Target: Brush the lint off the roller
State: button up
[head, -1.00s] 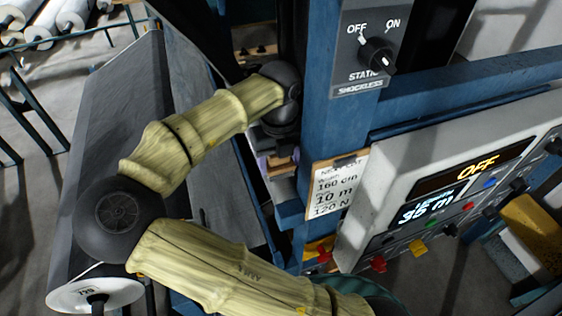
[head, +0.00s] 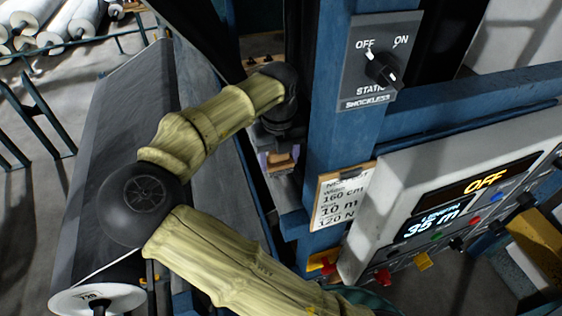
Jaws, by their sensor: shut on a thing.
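My arm reaches from the bottom of the head view up to the blue machine frame. My gripper (head: 279,143) points down in the dark gap left of the blue post and is only partly seen. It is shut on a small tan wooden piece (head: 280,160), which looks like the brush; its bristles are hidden. A large dark grey roll (head: 118,120) lies along the left, with a white disc end (head: 97,301) at the bottom. My elbow covers part of it. I cannot tell which roller bears lint, and no lint shows clearly.
The blue post (head: 340,135) stands close right of my gripper. It carries a STATIC OFF/ON switch (head: 382,69) and a printed card (head: 340,198). A control panel (head: 455,205) reading OFF is at right. White rolls (head: 55,25) lie at the far upper left.

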jog(key=shift+w+a, duration=0.15)
jog(key=shift+w, duration=0.4)
jog(key=shift+s, duration=0.1)
jog(key=shift+w+a, duration=0.3)
jog(key=shift+w, duration=0.6)
jog(key=shift+w+a, duration=0.25)
jog(key=shift+w, duration=0.6)
jog(key=shift+s+d+f, duration=0.1)
jog(key=shift+s+f, duration=0.05)
jog(key=shift+s+d, duration=0.2)
jog(key=shift+s, duration=0.65)
jog(key=shift+s+d, duration=0.25)
jog(key=shift+s, duration=0.5)
jog(key=shift+s, duration=0.1)
